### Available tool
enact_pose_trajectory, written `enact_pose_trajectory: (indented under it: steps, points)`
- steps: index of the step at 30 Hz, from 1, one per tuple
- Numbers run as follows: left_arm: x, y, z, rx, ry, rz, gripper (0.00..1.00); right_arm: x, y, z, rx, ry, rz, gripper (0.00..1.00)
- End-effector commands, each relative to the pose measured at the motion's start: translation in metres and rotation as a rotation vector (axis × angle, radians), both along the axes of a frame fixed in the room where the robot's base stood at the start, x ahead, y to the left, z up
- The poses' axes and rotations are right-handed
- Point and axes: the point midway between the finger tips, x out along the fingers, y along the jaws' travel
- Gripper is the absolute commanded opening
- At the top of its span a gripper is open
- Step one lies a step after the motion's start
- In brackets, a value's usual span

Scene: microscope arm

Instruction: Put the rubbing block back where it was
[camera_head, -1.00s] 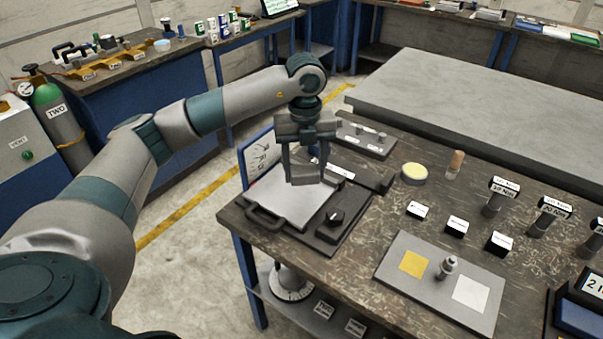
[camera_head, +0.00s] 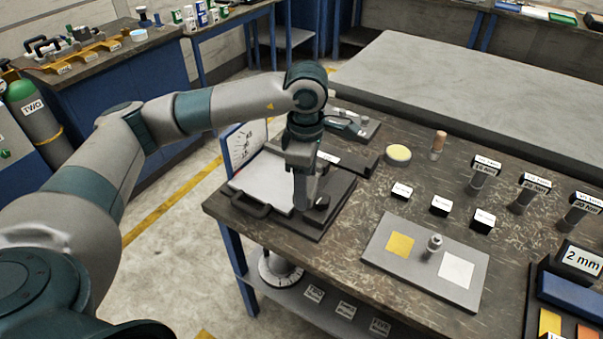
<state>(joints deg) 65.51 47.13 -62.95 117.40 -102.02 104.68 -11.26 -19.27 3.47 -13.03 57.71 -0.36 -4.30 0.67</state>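My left gripper (camera_head: 304,205) points down over the right part of a board with a white sheet (camera_head: 262,184) and a black handle. It is seen nearly edge-on, so its finger gap is hidden. A small dark block or knob (camera_head: 322,203) is at the board's front right, just right of the fingertips in the picture; I cannot tell whether they touch. I cannot tell which thing is the rubbing block, or whether one is between the fingers. My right gripper is out of view.
A grey plate (camera_head: 378,250) with yellow and white squares and a metal knob lies to the right. A yellow-topped round tin (camera_head: 398,154), a wooden-topped peg (camera_head: 438,143) and several labelled black blocks stand behind it. An upright panel (camera_head: 244,143) borders the board's left side.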

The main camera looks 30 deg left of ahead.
Motion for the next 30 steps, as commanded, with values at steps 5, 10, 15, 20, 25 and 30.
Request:
enact_pose_trajectory:
  steps: [5, 10, 15, 20, 25, 30]
  points:
    - [-0.015, -0.013, -0.002, 0.005, 0.002, -0.389, 0.3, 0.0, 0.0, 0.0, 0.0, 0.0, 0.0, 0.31]
    - [-0.03, -0.024, -0.004, 0.01, 0.005, -0.76, 0.3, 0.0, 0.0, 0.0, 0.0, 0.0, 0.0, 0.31]
    - [-0.045, -0.034, -0.005, 0.014, 0.008, -1.132, 0.3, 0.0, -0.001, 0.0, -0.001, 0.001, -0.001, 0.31]
    - [-0.059, -0.042, -0.007, 0.014, 0.011, -1.453, 0.3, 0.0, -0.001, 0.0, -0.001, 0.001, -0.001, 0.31]
    - [-0.07, -0.047, -0.008, 0.012, 0.014, -1.694, 0.3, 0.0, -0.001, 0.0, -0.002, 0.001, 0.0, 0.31]
    - [-0.075, -0.048, -0.009, 0.012, 0.014, -1.803, 0.3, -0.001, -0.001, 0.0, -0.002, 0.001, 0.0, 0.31]
